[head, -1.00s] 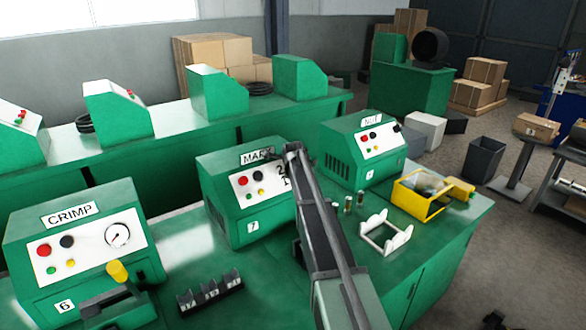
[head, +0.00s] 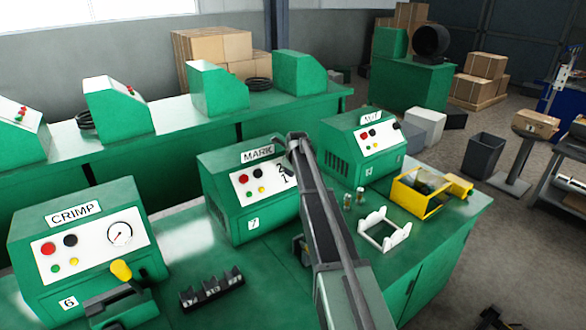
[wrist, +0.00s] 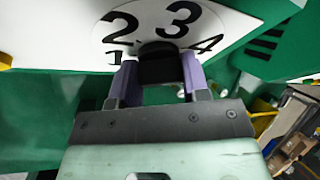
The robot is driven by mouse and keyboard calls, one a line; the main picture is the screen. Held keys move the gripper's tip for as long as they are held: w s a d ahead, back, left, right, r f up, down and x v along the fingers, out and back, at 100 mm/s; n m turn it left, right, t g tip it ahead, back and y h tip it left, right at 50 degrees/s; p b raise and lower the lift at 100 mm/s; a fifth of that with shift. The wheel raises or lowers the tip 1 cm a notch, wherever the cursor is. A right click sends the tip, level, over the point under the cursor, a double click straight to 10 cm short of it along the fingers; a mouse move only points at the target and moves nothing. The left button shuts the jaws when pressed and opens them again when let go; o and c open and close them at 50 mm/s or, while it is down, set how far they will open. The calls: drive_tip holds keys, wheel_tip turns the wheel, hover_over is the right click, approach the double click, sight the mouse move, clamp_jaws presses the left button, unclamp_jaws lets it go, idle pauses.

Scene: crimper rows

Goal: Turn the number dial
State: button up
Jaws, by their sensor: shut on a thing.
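The number dial (wrist: 158,60) is a black knob on a white face printed with black numbers; 2, 3 and 4 show around it in the wrist view, with part of a 1 at lower left. My gripper (wrist: 160,72) has its two purple-grey fingers on either side of the knob, shut on it. In the head view the dial face sits on the right of the green MARK machine (head: 225,190), with 2 and 1 showing. My arm hides the knob and the fingers there.
The green CRIMP machine (head: 35,215) stands left, the NUT machine (head: 335,150) right. A black slotted rack (head: 212,292), a white cradle (head: 383,230) and a yellow-framed box (head: 418,195) stand on the green bench (head: 270,290). Small metal cylinders (head: 347,200) stand beside my arm.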

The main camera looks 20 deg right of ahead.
drive_tip(key=o, duration=0.9)
drive_tip(key=p+v, duration=0.9)
drive_tip(key=v, duration=0.1)
drive_tip(key=shift+s+a+r, duration=0.1)
drive_tip(key=shift+s+r, duration=0.05)
drive_tip(key=shift+r, duration=0.2)
